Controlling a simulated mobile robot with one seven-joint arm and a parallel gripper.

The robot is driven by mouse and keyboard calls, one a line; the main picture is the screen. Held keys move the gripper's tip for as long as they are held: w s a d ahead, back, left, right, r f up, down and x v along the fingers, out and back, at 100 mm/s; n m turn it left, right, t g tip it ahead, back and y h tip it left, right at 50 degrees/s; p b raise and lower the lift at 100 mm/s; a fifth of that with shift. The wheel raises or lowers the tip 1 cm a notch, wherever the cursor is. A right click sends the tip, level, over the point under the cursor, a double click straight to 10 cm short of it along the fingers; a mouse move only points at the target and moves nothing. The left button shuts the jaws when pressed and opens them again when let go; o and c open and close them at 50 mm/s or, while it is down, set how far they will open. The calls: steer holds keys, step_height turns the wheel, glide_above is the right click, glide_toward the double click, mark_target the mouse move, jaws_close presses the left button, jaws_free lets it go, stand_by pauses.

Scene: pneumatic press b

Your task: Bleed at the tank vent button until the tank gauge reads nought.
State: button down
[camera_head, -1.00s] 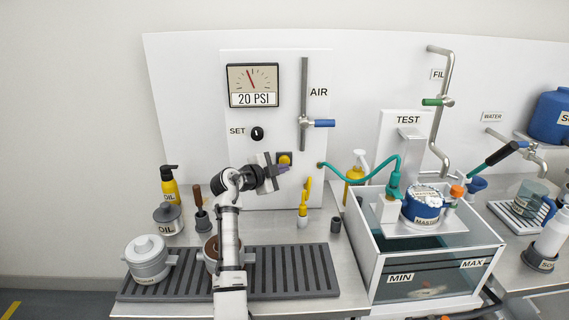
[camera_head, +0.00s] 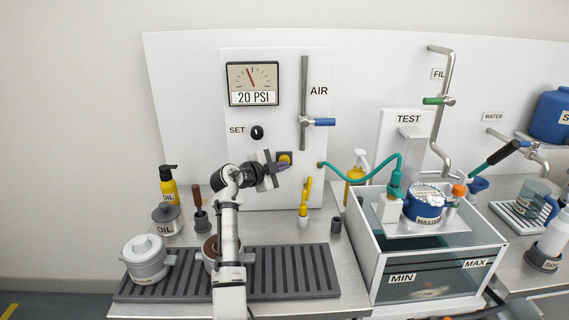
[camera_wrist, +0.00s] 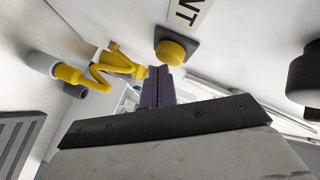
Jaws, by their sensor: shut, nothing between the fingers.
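The panel gauge (camera_head: 252,84) reads 20 PSI, its needle tilted slightly left of upright. The round yellow vent button (camera_head: 285,158) sits on a dark square plate low on the panel. In the wrist view the button (camera_wrist: 172,52) lies just beyond the fingertips, with a label ending in "NT" beside it. My gripper (camera_head: 286,166) is shut and empty, its purple fingers pointing at the panel close by the button. In the wrist view the fingertips (camera_wrist: 158,73) show right below the button; I cannot tell whether they touch it.
The SET knob (camera_head: 257,133) is left of the button, and the blue-handled AIR valve (camera_head: 318,122) above right. A yellow coiled tool (camera_head: 304,200) stands below right. A teal hose (camera_head: 360,166) runs from the panel to the TEST tank (camera_head: 425,270). Pots stand on the grate (camera_head: 290,270).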

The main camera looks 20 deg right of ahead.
steer(key=shift+w+d+b, duration=0.15)
steer(key=shift+w+b, duration=0.25)
stand_by(0.3)
stand_by(2.8)
steer(key=shift+s+a+b, duration=0.3)
steer(key=shift+s, duration=0.55)
steer(key=s, duration=0.2)
steer(key=s+a+b, duration=0.1)
steer(key=s, duration=0.2)
steer(key=shift+a, duration=0.15)
